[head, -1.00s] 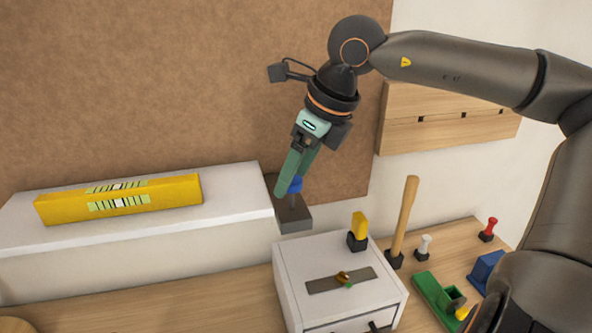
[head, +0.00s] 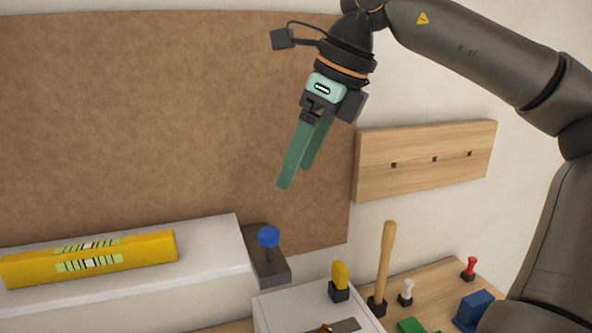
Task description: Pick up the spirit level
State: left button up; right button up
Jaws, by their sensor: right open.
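The yellow spirit level (head: 130,252) lies lengthwise on a white shelf (head: 212,252) at the lower left, with its pale vials showing on top and front. My right gripper (head: 294,178) has green fingers and hangs in the air before the brown board. It is open and empty, above and to the right of the spirit level and well apart from it. My left gripper is not in view.
A blue knob (head: 268,237) stands on a dark block right of the shelf. A white box (head: 290,305) holds a yellow-handled tool (head: 340,275). Right of it are a wooden handle (head: 386,262), a blue block (head: 473,309) and small pegs. A wooden rail (head: 425,160) hangs on the wall.

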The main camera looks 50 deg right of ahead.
aim_at(20, 270)
jog(key=k+j, duration=0.45)
jog(key=j, duration=0.25)
jog(key=k+j, duration=0.25)
jog(key=j, duration=0.15)
